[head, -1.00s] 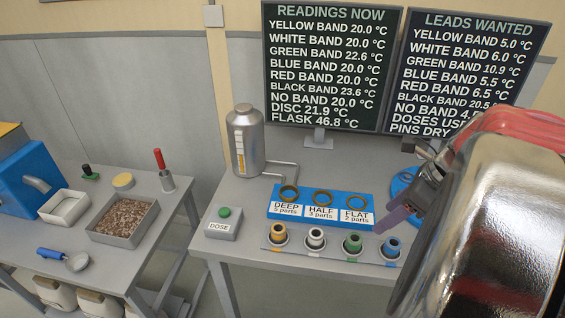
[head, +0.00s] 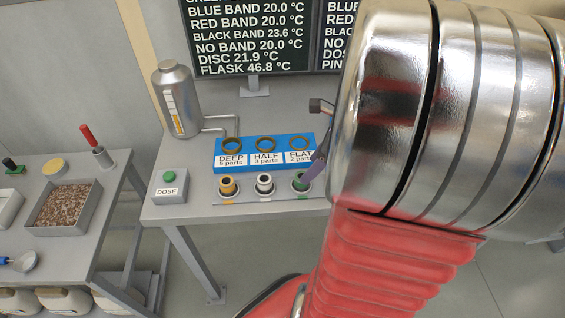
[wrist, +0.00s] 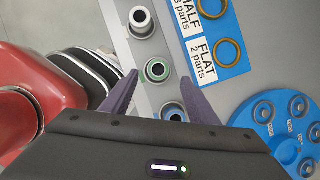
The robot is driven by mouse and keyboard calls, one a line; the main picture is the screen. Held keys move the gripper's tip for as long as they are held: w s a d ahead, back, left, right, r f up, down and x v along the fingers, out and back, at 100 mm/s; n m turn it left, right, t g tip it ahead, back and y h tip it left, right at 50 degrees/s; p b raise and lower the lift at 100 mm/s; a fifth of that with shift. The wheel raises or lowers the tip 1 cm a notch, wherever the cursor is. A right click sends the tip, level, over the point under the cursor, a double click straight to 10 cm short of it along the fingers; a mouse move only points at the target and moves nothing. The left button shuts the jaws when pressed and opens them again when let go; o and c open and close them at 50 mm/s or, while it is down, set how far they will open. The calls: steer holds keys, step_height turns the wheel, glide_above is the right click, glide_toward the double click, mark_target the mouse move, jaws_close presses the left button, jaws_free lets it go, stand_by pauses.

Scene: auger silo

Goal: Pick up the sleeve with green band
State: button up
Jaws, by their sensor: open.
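In the wrist view the green-banded sleeve (wrist: 157,70) shows from above, between the tips of my gripper (wrist: 161,74). My gripper is open and empty; I cannot tell its height above the sleeve. In the head view one purple finger (head: 315,168) shows close to the sleeve, and my arm hides what lies to the right. A blue-banded sleeve (wrist: 173,111) is partly hidden by my gripper.
A blue block (head: 247,155) labelled DEEP, HALF and FLAT holds rings just behind the sleeves. A round blue disc (wrist: 262,112) stands to the right in the wrist view. A metal flask (head: 177,100) and DOSE button box (head: 169,188) are left.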

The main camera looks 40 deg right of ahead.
mark_target(298, 186)
steer(key=shift+f, duration=0.1)
steer(key=shift+x, duration=2.55)
steer(key=shift+a, duration=0.1)
jaws_close()
